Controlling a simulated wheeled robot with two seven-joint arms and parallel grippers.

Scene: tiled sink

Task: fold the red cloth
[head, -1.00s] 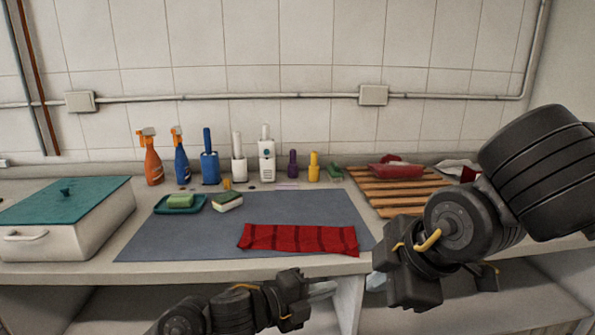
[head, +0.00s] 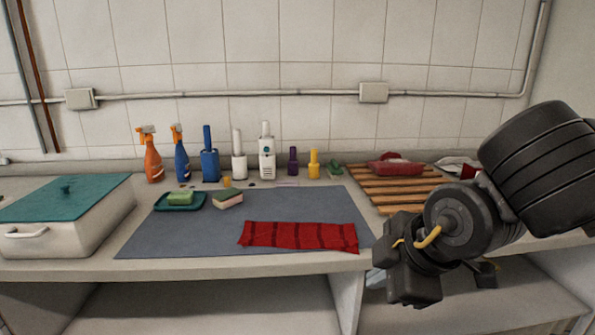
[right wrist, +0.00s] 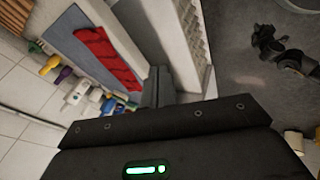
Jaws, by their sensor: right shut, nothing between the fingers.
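The red cloth (head: 300,236) has dark stripes. It lies as a long, narrow strip on the front right part of the grey-blue mat (head: 190,232), close to the counter's front edge. It also shows in the right wrist view (right wrist: 108,58). My right gripper (right wrist: 157,86) is shut and empty, apart from the cloth; in the head view it is to the cloth's right, near the front edge, with its fingers mostly hidden. My left gripper is out of the head view; dark arm parts (right wrist: 268,40) over the floor in the right wrist view look like mine, with jaws too small to read.
A white box with a teal lid (head: 68,200) stands at left. A green tray (head: 180,202) with a sponge and another sponge (head: 228,200) sit at the mat's back. Several bottles line the wall. A wooden rack (head: 385,186) bears a red item. The mat's left front is bare.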

